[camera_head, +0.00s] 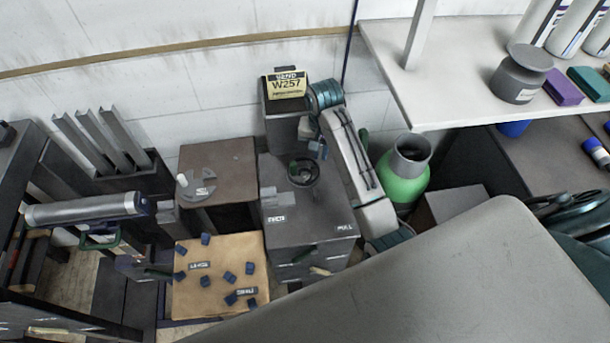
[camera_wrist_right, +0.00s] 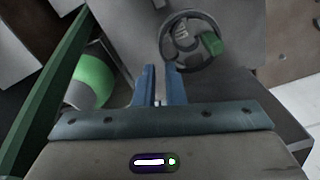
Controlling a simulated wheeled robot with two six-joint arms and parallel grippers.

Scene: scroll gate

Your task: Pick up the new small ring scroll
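A dark round ring with a spoked middle (camera_head: 303,174) sits on top of the dark grey box. It shows larger in the right wrist view (camera_wrist_right: 165,45), with a green block (camera_wrist_right: 212,43) at its right side. I cannot tell whether it is the small ring scroll. A grey C-shaped piece (camera_head: 199,190) lies on the brown box to the left. My right gripper (camera_head: 311,142) is above the box, just behind the dark ring. In the wrist view its blue fingers (camera_wrist_right: 159,68) stand slightly apart with nothing between their tips.
The dark grey box (camera_head: 325,218) has a "PULL" label. A tan board (camera_head: 215,265) with several blue pieces lies front left. A green canister (camera_head: 404,175) stands close right of my arm. A white shelf (camera_head: 450,85) overhangs at right. A yellow W257 sign (camera_head: 287,85) stands behind.

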